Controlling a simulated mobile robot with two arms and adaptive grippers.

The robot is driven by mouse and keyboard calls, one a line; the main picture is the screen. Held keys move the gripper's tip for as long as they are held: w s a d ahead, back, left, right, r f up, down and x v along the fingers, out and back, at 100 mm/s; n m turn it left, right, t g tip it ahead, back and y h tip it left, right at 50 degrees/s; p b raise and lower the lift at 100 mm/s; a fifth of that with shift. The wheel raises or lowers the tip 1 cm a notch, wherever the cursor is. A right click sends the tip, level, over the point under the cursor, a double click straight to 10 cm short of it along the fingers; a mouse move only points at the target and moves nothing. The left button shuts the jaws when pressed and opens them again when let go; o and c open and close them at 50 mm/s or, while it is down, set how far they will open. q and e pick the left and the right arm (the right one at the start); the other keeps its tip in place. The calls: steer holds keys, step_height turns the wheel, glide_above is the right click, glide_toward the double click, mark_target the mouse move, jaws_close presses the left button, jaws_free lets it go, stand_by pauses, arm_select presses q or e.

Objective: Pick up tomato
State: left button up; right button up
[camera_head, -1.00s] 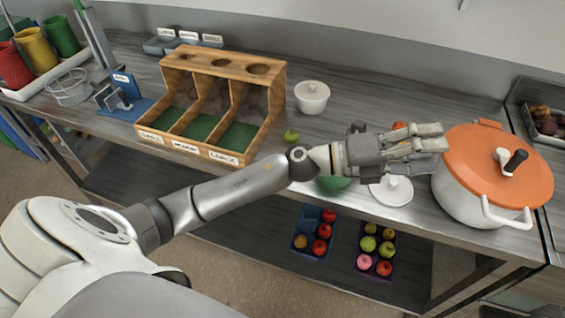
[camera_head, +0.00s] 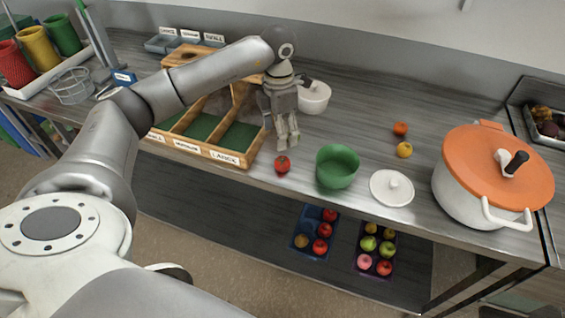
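A red tomato (camera_head: 282,165) with a green top sits near the table's front edge, just left of the green bowl. My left gripper (camera_head: 288,146) points down just behind and above the tomato, by the wooden sorter's right side. Its fingers look close together, and I cannot tell whether they are open or shut. A gap shows between the fingertips and the tomato. The spot where a small green fruit lay is now covered by this gripper. My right gripper is not in view.
The green bowl (camera_head: 337,167), a white lid (camera_head: 391,188), an orange fruit (camera_head: 400,129), a yellow fruit (camera_head: 404,149) and a large orange-lidded pot (camera_head: 496,165) lie rightward.

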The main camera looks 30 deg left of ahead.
arm_select(q)
steer(key=p, duration=0.1)
glide_above(283, 159)
steer(key=f, duration=0.2)
steer(key=a+f, duration=0.1)
steer(key=f, duration=0.1)
steer(key=shift+w+f, duration=0.15)
steer(key=shift+f, duration=0.15)
steer(key=f+p, duration=0.1)
steer(key=f, duration=0.1)
steer(key=d+f+p, duration=0.1)
steer(key=f, duration=0.1)
steer(key=shift+f+p, duration=0.35)
steer(key=shift+f, duration=0.4)
steer(key=shift+c, duration=0.5)
steer(key=c, duration=0.9)
